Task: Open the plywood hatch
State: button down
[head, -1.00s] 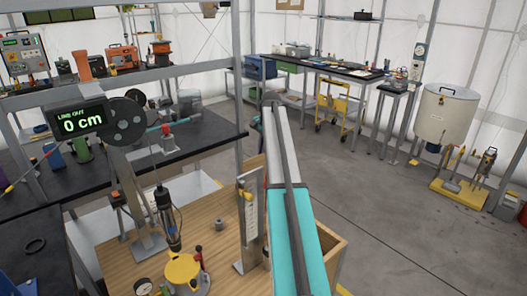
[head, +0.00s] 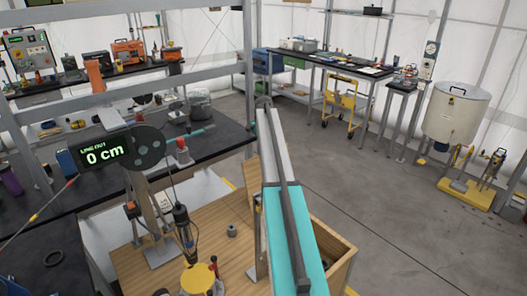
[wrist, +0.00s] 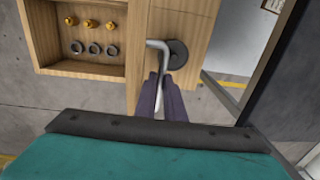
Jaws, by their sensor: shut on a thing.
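The plywood hatch (wrist: 185,20) shows in the wrist view as a wooden panel beside an open compartment. A bent metal lever handle (wrist: 157,44) with a dark round base is fixed to it. My gripper (wrist: 162,82) is shut on the handle's lower part, its two dark fingers either side of it. In the head view the hatch (head: 252,188) appears as a raised panel left of my arm, at the plywood box (head: 335,245), whose inside partly shows. My arm hides the handle and gripper there.
The compartment (wrist: 75,62) holds several brass fittings and dark rings. Left of my arm stand a reel with a "0 cm" display (head: 103,154) and a yellow-topped device (head: 198,279). Open grey floor (head: 400,220) lies to the right.

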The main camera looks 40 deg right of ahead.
jog(key=shift+w+a+f, duration=0.15)
jog(key=shift+w+f, duration=0.1)
jog(key=shift+w, duration=0.35)
jog(key=shift+w+a+f, duration=0.15)
jog(key=shift+w+f, duration=0.05)
jog(key=shift+w, duration=0.4)
jog(key=c, duration=2.1)
grip_release()
jog(key=shift+o, duration=1.3)
jog(key=shift+w+f, duration=0.2)
jog(key=shift+f, duration=0.05)
jog(key=shift+s, duration=0.1)
jog(key=shift+r, duration=0.15)
notch_tip(320, 180, up, 15)
jog(key=s+p, duration=0.1)
jog(key=p, duration=0.4)
jog(key=shift+s+d, duration=0.25)
